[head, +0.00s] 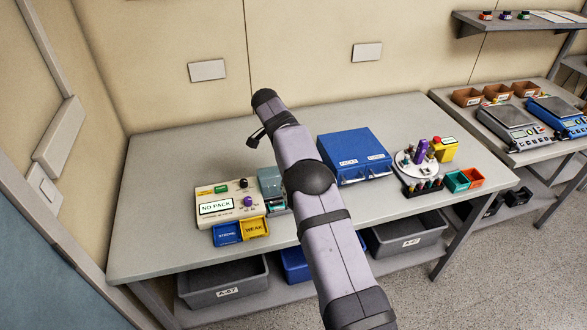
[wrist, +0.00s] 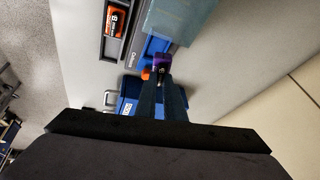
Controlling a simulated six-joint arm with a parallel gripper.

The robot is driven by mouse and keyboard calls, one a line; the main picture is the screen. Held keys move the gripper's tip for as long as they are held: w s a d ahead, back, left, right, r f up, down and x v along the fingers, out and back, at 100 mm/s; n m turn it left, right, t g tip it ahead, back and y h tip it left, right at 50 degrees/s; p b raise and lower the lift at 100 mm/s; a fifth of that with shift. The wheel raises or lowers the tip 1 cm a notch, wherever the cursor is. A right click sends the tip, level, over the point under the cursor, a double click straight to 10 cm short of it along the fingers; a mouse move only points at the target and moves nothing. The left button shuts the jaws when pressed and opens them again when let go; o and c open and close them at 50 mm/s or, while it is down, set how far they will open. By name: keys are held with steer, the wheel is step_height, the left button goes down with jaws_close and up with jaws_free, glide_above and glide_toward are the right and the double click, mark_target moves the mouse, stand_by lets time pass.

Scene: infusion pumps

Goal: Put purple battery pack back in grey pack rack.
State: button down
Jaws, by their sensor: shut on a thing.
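The purple battery pack (wrist: 162,63) shows small in the wrist view, at the tips of my gripper (wrist: 161,74). The gripper is shut on it. Close by on its left is a small orange part; I cannot tell whether they touch. In the head view my arm hides the gripper and the pack. I cannot pick out the grey pack rack with certainty. An orange pack (wrist: 115,20) sits in a dark framed slot at the upper left of the wrist view. A blue body (wrist: 153,48) lies just beyond the purple pack.
A cream tester (head: 216,208) reading "NO PACK" stands left of my arm, behind blue STRONG (head: 227,233) and yellow WEAK trays. A teal device (head: 269,181) is beside it. A blue case (head: 354,156) and a round vial stand (head: 416,168) stand right. The table's left end is clear.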

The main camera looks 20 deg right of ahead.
steer(key=shift+r, duration=1.6)
steer(key=s+d+f+m+p, duration=0.3)
steer(key=s+d+f+p, duration=0.1)
steer(key=s, duration=0.5)
steer(key=shift+s+d, duration=0.4)
steer(key=shift+d, duration=0.1)
steer(key=shift+f, duration=0.3)
steer(key=shift+f+b, duration=0.5)
steer(key=shift+f, duration=1.65)
steer(key=shift+b, duration=1.15)
steer(key=shift+f+b, duration=1.05)
steer(key=shift+b, duration=0.25)
